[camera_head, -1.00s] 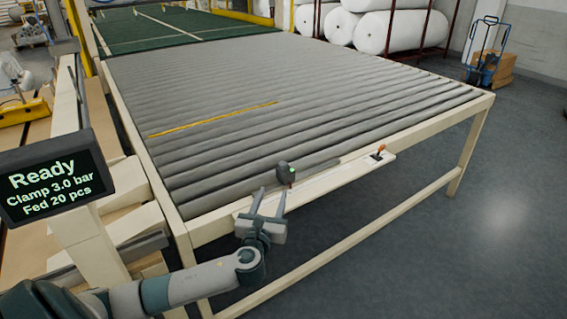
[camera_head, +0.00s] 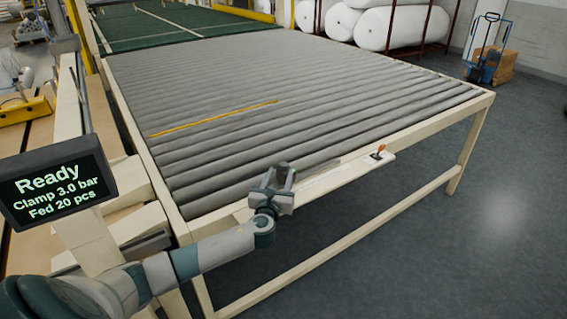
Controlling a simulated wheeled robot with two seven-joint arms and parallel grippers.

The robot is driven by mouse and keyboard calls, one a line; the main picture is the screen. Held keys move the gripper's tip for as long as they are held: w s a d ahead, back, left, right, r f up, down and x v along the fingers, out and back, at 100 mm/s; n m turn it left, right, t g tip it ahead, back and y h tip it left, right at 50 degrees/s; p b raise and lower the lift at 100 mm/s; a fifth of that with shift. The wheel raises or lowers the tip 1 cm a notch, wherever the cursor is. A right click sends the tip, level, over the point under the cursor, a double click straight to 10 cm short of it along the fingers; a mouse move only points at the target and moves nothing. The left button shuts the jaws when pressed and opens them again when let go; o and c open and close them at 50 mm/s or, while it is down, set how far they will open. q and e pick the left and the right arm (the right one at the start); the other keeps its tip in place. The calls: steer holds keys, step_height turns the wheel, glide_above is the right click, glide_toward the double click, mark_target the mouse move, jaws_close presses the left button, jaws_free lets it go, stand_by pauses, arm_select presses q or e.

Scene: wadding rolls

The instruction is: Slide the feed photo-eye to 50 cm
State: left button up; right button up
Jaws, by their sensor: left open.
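The feed photo-eye (camera_head: 283,168) is a small dark rounded sensor at the front edge of the roller table, mostly hidden behind my gripper's fingers; its green light is not visible. It is by the pale rail (camera_head: 325,179) along that edge. My left gripper (camera_head: 280,176) is open, its two fingers pointing up and away at the photo-eye, seemingly one on each side; I cannot tell whether they touch it. An orange-topped lever (camera_head: 379,151) stands near the rail's right end. My right gripper is out of view.
The grey roller table (camera_head: 300,95) fills the middle, with a yellow strip (camera_head: 215,117) across its rollers. A display (camera_head: 58,184) reading "Ready, Clamp 3.0 bar, Fed 20 pcs" stands at left. White rolls (camera_head: 385,27) lie at the back. Floor at right is clear.

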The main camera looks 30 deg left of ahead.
mark_target(283, 167)
arm_select(q)
steer(key=x, duration=0.6)
steer(key=shift+w+a+p, duration=0.1)
steer(key=shift+w+p, duration=0.1)
steer(key=shift+p, duration=0.15)
steer(key=shift+c, duration=0.3)
jaws_close()
